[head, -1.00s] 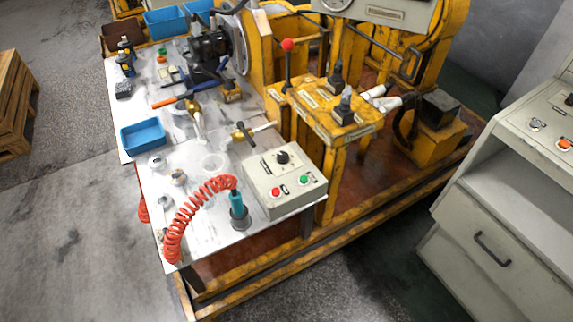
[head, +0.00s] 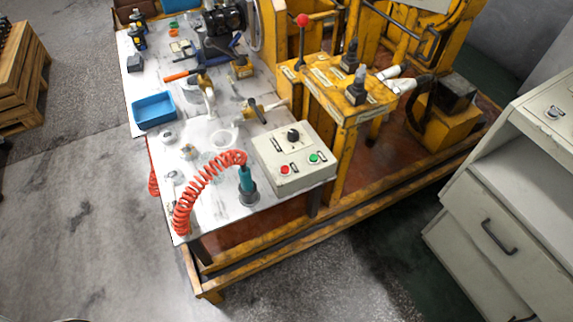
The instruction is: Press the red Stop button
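The red button (head: 284,170) is on the sloped top of a beige control box (head: 268,153), at the front right corner of the white worktable (head: 225,212). A green button (head: 314,158) is to its right, and a black rotary knob (head: 293,135) is behind the two. Small labels sit beside the buttons, too small to read. Nothing covers the red button. Neither of my grippers shows in the head view.
A coiled red hose (head: 186,197) and a teal-handled tool (head: 246,180) stand left of the box. The yellow machine frame (head: 345,160) rises behind it. A beige cabinet (head: 500,215) is at the right. The floor (head: 90,210) at the left is open.

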